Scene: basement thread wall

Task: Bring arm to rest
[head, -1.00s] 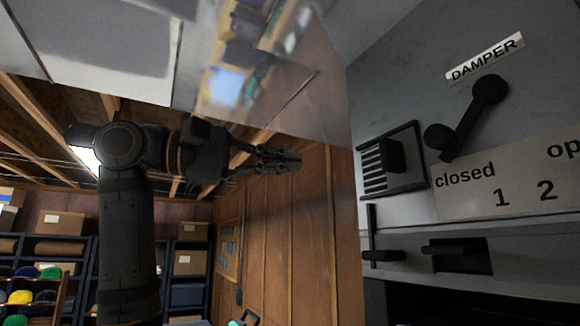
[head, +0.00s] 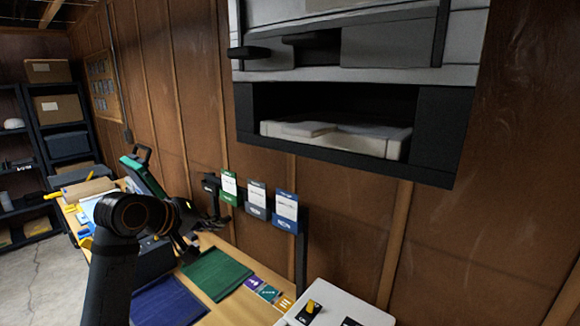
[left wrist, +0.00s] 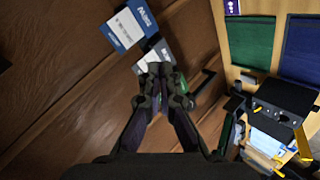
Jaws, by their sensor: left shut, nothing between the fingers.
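My left gripper (head: 188,246) hangs over the back of the workbench in the head view, in front of the wood-panelled wall. Its arm comes up from the lower left and bends at a dark joint. In the left wrist view the two fingers of my left gripper (left wrist: 163,86) are shut together with nothing between them. They point towards the wall and partly cover the hanging cards. My right gripper shows in neither view.
A green mat (head: 215,274) and a blue mat (head: 168,304) lie on the bench. Green, grey and blue card holders (head: 285,212) hang along the wall. A grey cabinet with an open shelf (head: 345,165) juts out above. A white box with a yellow knob (head: 340,308) stands front right.

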